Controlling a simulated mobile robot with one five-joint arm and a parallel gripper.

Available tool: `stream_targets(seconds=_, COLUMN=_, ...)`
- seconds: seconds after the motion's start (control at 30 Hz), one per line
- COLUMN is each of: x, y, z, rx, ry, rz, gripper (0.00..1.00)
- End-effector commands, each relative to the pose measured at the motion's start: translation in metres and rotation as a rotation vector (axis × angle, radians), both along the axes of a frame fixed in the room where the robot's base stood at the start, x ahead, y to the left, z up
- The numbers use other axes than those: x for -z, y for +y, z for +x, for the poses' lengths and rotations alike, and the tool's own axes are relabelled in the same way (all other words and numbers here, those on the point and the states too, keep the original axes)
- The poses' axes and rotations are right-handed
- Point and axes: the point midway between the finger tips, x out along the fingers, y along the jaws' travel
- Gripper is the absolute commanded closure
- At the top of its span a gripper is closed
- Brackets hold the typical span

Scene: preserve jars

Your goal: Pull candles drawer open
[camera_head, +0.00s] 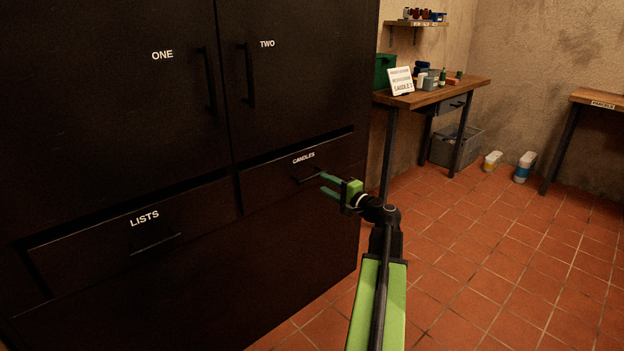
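The candles drawer (272,188) is a dark front with a white CANDLES label, low on the right side of a large dark cabinet. It looks shut, though the dim light makes this hard to judge. Its dark bar handle (303,178) sits below the label. My gripper (326,184) is just right of the handle, its two green fingers pointing left toward the drawer front. The fingers are apart with nothing seen between them. I cannot tell whether the upper fingertip touches the handle.
The lists drawer (100,240) is to the left, with doors ONE (110,95) and TWO (290,75) above. A wooden table (440,93) with a sign and small items stands at the back, a grey crate (462,146) beneath. The tiled floor (470,255) at right is mostly clear.

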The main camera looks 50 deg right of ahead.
Motion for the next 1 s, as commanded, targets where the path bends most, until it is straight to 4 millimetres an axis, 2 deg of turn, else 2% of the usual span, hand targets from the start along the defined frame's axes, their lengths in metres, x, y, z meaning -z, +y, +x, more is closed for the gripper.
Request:
stream_targets(seconds=0.03, x=0.0, y=-0.002, z=0.015, rx=-0.004, ry=0.0, rz=0.0, gripper=0.64)
stream_targets(seconds=0.1, x=0.0, y=-0.004, z=0.031, rx=-0.002, ry=0.0, rz=0.0, gripper=0.64)
stream_targets(seconds=0.3, x=0.0, y=-0.005, z=0.063, rx=-0.002, ry=0.0, rz=0.0, gripper=0.64)
stream_targets(seconds=0.47, x=0.0, y=-0.006, z=0.072, rx=0.001, ry=0.0, rz=0.0, gripper=0.64)
stream_targets(seconds=0.7, x=0.0, y=-0.005, z=0.072, rx=0.001, ry=0.0, rz=0.0, gripper=0.64)
stream_targets(seconds=0.9, x=0.0, y=-0.006, z=0.072, rx=0.001, ry=0.0, rz=0.0, gripper=0.9)
stream_targets(seconds=1.0, x=0.0, y=-0.006, z=0.072, rx=0.001, ry=0.0, rz=0.0, gripper=1.0)
